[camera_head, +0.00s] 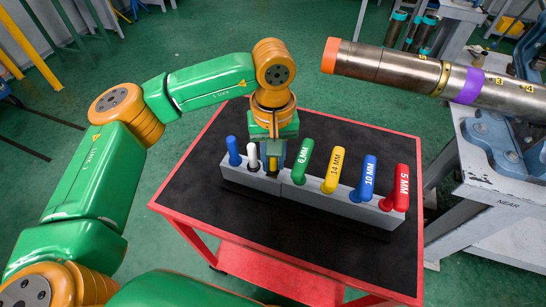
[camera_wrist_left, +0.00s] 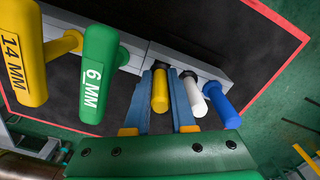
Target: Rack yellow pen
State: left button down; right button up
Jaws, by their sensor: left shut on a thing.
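The yellow pen (camera_head: 272,164) stands about upright at the rack, in line with the white pen (camera_head: 252,154) and the blue pen (camera_head: 233,150) to its left. My left gripper (camera_head: 273,150) comes down from above and is shut on the yellow pen. In the left wrist view the yellow pen (camera_wrist_left: 160,92) sits between the two blue-grey fingers (camera_wrist_left: 161,84). The grey rack (camera_head: 310,190) holds the white and blue pens. The yellow pen's lower end is hidden, so I cannot tell how deep it sits. My right gripper is out of view.
The green 6 MM key (camera_head: 303,160) stands close right of my gripper, then the yellow (camera_head: 333,168), blue (camera_head: 366,178) and red (camera_head: 400,188) keys. The black tabletop (camera_head: 200,190) has a red edge. A large pipe (camera_head: 400,70) is at the upper right.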

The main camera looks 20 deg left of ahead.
pick_arm(q)
jog(key=shift+f+b, duration=0.6)
dwell(0.7)
jog(key=shift+s, duration=0.1)
jog(key=c, duration=0.7)
grip_release()
notch_tip(320, 180, up, 7)
jog(key=shift+r, duration=0.1)
